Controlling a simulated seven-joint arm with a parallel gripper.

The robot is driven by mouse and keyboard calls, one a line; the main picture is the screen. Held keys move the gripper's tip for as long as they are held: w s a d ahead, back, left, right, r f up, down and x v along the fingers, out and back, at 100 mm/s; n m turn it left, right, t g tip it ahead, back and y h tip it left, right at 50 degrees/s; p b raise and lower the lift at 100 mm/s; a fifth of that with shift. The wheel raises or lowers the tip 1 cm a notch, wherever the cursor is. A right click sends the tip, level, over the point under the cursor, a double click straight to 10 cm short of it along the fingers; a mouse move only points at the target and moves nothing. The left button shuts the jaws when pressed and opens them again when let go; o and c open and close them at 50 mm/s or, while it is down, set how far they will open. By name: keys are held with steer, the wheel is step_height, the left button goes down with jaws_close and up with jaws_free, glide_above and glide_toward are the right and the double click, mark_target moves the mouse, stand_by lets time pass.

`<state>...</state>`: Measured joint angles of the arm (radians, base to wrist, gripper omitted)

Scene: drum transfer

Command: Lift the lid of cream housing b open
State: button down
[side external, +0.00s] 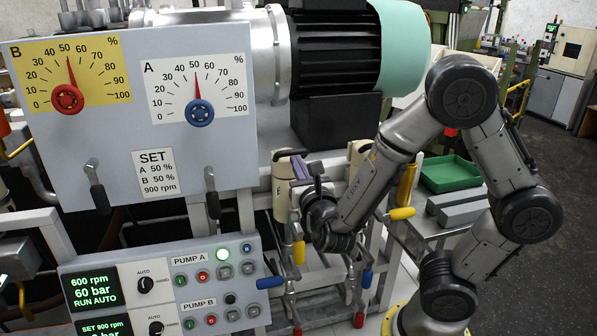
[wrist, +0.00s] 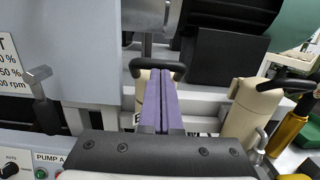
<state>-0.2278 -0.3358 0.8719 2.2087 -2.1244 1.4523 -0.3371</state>
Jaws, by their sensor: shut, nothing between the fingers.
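Two cream housings show. The left cream housing (side external: 281,190) is partly hidden behind my gripper; its top with a black handle bar (wrist: 136,68) shows in the wrist view. The right cream housing (wrist: 247,105) also has a dark handle on top and shows behind my arm in the side view (side external: 357,158). The lettering on the left one is mostly covered, so I cannot tell which is b. My gripper (wrist: 167,72) has purple fingers, pressed together and empty. Their tips are at the left housing's handle; contact is unclear. Both lids look closed.
A grey panel with dials A (side external: 198,88) and B (side external: 66,82) stands left. The control box (side external: 165,285) is below. A large black motor (side external: 333,55) sits behind and above. Yellow, red and blue handles surround the housings. A green tray (side external: 450,173) lies at right.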

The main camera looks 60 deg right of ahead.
steer(key=r+g+y, duration=0.1)
steer(key=r, duration=0.1)
steer(key=w+d+r+g+y, duration=0.1)
steer(key=r, duration=0.1)
steer(key=w+d+r+g+y, duration=0.1)
steer(key=r, duration=0.1)
steer(key=shift+w+d, duration=0.1)
steer(key=w+d+r+g+y, duration=0.1)
steer(key=w+d, duration=0.3)
steer(key=w+d+r+g+y, duration=0.1)
steer(key=w+d, duration=0.3)
steer(key=w+d+r+g+y, duration=0.1)
steer(key=w+d+r, duration=0.1)
steer(key=w+d, duration=0.3)
steer(key=shift+g+y, duration=0.4)
stand_by(0.4)
steer(key=shift+a, duration=0.1)
stand_by(1.3)
